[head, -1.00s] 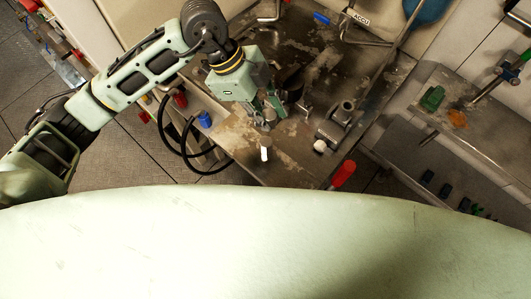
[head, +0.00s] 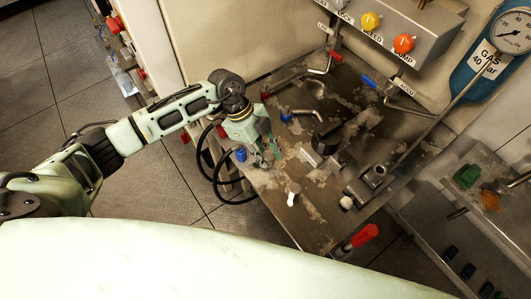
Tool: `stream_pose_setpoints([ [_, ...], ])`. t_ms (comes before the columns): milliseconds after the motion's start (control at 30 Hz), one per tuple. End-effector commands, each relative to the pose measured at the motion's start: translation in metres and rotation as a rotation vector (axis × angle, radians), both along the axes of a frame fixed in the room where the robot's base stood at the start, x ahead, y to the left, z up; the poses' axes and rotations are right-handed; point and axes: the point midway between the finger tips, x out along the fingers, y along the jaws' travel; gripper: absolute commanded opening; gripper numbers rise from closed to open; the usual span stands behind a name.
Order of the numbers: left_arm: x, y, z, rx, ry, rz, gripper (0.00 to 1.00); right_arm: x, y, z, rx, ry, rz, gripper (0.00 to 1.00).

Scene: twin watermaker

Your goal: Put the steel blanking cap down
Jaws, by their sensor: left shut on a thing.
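My left gripper (head: 268,157) reaches in from the left, over the near left part of the stained steel worktop (head: 335,84). It points down, with its fingers close together on something small. The steel blanking cap is mostly hidden between the fingers, and its outline is too small to make out. I cannot tell whether the held piece touches the worktop. My right gripper is not in view.
A small white piece (head: 292,193) stands near the worktop's front edge. A steel block (head: 312,154), a black handle (head: 328,136) and a pipe fitting (head: 374,176) stand to the right. Black hoses (head: 216,180) loop off the left edge. A red handle (head: 364,236) juts out in front.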

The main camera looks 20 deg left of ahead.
Motion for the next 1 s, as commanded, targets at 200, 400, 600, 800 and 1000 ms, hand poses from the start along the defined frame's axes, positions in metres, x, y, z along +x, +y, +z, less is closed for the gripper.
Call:
stream_pose_setpoints([
  [200, 0.0008, -0.0004, -0.0083, -0.001, -0.003, -0.001, 0.0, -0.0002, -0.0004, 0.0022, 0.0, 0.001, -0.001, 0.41],
  [400, 0.0005, -0.0005, -0.01, -0.001, -0.002, 0.0, 0.0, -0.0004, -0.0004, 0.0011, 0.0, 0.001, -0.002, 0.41],
  [600, 0.0005, -0.0005, -0.0105, -0.001, -0.002, 0.0, 0.36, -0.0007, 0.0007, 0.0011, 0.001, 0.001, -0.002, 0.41],
  [800, 0.0003, -0.0005, -0.0103, -0.001, -0.002, 0.0, 0.41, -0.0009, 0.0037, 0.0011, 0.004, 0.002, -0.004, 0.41],
  [1000, 0.0006, -0.0006, -0.0071, -0.001, -0.003, -0.001, 0.41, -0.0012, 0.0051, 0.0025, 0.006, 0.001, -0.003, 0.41],
])
